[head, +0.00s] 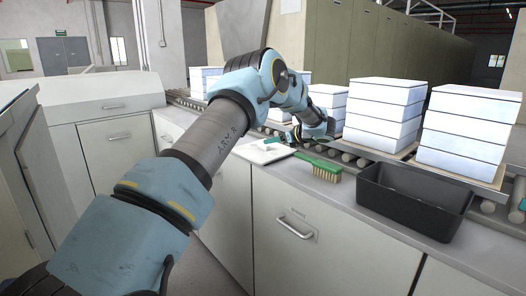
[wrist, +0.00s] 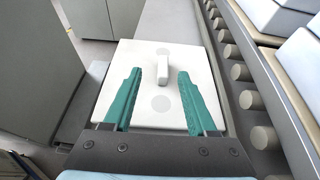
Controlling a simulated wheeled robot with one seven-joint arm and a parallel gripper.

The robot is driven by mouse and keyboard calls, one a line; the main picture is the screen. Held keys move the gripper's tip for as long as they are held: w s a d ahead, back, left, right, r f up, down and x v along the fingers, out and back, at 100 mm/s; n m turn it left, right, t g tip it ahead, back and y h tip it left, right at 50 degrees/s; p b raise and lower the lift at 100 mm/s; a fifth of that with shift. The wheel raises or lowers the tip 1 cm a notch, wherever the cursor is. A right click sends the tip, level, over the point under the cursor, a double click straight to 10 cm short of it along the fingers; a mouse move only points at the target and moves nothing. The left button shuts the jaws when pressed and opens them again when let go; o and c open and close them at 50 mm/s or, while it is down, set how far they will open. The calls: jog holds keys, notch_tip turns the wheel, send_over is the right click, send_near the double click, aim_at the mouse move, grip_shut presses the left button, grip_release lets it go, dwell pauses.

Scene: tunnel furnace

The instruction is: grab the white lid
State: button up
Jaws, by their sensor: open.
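The white lid (wrist: 160,52) is a flat square plate with a raised block handle (wrist: 156,71) in its middle. It lies on the counter beside the conveyor. In the head view the lid (head: 258,153) shows only in part, behind my arm and gripper. My gripper (wrist: 160,75) has two green fingers, open and apart, above the near part of the lid. The handle stands between and a little beyond the fingertips, and nothing is held. In the head view my gripper (head: 283,143) is over the lid's right side, its fingers hard to make out.
A green brush (head: 318,167) lies on the counter right of the lid. A black bin (head: 414,199) stands farther right. A roller conveyor (head: 348,157) runs behind, carrying stacks of white boxes (head: 380,113). Cabinet fronts (head: 297,227) drop below the counter edge.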

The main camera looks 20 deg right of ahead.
aim_at(269, 152)
jog(key=p+x, duration=0.1)
jog(key=x, duration=0.2)
jog(key=shift+w+a+f, duration=0.1)
jog(key=shift+w+a, duration=0.1)
jog(key=shift+w, duration=0.1)
jog(key=shift+d+f+p+x, duration=0.15)
jog(key=shift+p+x, duration=0.25)
jog(key=shift+x, duration=0.5)
jog(key=shift+d+f+p+x, duration=0.15)
jog(key=shift+p+x, duration=0.3)
jog(key=shift+x, duration=0.45)
jog(key=shift+d+p+x, duration=0.1)
jog(key=shift+p+x, duration=0.3)
jog(key=shift+x, duration=0.5)
grip_shut()
